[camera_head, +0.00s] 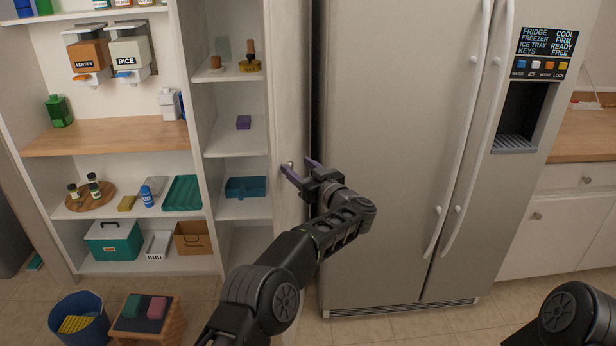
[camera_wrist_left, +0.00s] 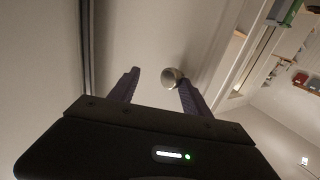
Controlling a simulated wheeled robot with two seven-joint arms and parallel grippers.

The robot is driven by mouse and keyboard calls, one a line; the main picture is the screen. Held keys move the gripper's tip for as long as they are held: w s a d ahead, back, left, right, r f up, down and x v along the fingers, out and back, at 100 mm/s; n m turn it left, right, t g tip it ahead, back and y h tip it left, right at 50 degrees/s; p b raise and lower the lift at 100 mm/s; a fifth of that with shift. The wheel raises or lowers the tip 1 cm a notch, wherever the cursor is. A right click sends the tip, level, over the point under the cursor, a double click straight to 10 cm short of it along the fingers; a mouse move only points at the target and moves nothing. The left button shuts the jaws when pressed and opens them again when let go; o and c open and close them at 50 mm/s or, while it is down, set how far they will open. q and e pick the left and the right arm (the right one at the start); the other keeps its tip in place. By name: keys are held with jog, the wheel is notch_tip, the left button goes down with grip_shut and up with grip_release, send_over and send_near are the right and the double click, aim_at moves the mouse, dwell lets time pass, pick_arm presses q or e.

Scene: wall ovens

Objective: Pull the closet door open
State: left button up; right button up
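The white closet door (camera_head: 289,90) stands at a steep angle between the open shelves and the fridge, with the shelf interior exposed. Its small round metal knob (camera_head: 290,164) sits at mid height. My left gripper (camera_head: 299,168) is open at the knob, its two dark purple fingers apart. In the left wrist view the knob (camera_wrist_left: 171,77) lies between the open fingers (camera_wrist_left: 158,90), close to the right finger; I cannot tell whether they touch. The door face (camera_wrist_left: 130,35) fills much of that view. My right gripper is out of view.
The steel fridge (camera_head: 390,150) stands close right of the door. Shelves at left hold dispensers, boxes and jars. A blue bin (camera_head: 64,326) and a small wooden stool (camera_head: 170,331) stand on the floor at lower left.

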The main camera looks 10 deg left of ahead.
pick_arm(q)
jog(key=b+v, duration=0.1)
jog(key=v, duration=0.5)
jog(key=shift+s+d, duration=0.2)
jog(key=shift+s, duration=0.15)
notch_tip(320, 180, down, 16)
jog(key=d+m+t+h, duration=0.1)
jog(key=m+t+h, duration=0.1)
jog(key=m+h, duration=0.4)
jog(key=s+d+f+m+g+h, duration=0.15)
jog(key=s+f+g+h, duration=0.35)
jog(key=s+f, duration=0.9)
jog(key=s+d+f+g+h, duration=0.1)
jog(key=s+f+g+h, duration=0.1)
jog(key=s+f, duration=0.5)
jog(key=s+d+f+g+h, duration=0.1)
jog(key=s+f+g+h, duration=0.1)
jog(key=s+f, duration=0.5)
jog(key=s+d+r+g+h, duration=0.1)
jog(key=s+g, duration=0.4)
jog(key=s, duration=1.7)
jog(key=shift+s+h, duration=0.25)
jog(key=shift+h, duration=0.15)
